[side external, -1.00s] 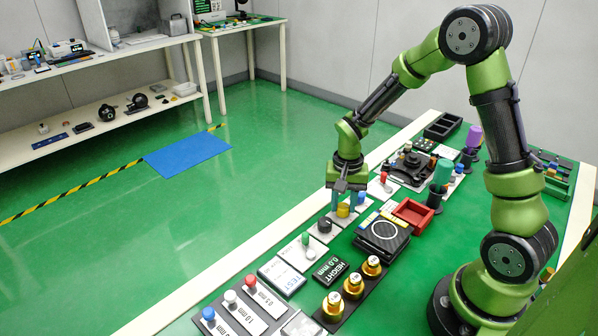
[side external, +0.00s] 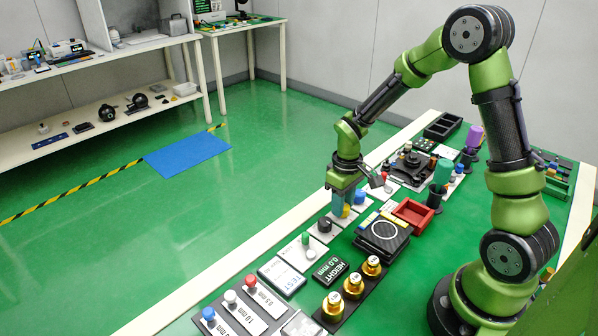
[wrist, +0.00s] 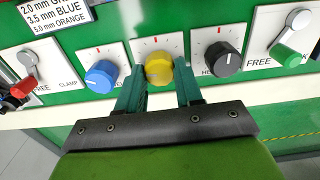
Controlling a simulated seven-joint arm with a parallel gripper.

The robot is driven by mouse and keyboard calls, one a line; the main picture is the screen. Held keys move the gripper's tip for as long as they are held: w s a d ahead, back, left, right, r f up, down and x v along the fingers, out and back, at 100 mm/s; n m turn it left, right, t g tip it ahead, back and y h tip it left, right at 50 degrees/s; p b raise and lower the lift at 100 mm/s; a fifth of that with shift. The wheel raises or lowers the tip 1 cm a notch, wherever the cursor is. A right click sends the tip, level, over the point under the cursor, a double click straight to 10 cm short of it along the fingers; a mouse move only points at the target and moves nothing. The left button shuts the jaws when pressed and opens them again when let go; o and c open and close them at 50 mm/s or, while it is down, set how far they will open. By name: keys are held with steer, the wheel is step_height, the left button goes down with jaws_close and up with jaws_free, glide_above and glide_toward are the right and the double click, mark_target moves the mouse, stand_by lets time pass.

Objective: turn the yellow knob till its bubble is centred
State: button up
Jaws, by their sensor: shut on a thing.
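The yellow knob (wrist: 158,68) sits on a white plate with a red mark above it, in the middle of the wrist view. In the side view only part of the yellow knob (side external: 346,212) shows below my fingers. My gripper (wrist: 160,77) has its two teal fingers on either side of the knob, shut on it. In the side view my gripper (side external: 344,200) points down at the panel row. I cannot make out any bubble in either view.
A blue knob (wrist: 101,76) stands close on the left and a black knob (wrist: 223,59) close on the right in the wrist view. A grey-and-green lever (wrist: 290,42) is further right. In the side view, a black device (side external: 410,167) and a red tray (side external: 413,213) stand nearby.

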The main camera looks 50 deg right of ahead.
steer(key=shift+n, duration=1.9)
steer(key=o, duration=1)
steer(key=shift+o, duration=0.2)
step_height(320, 180, up, 17)
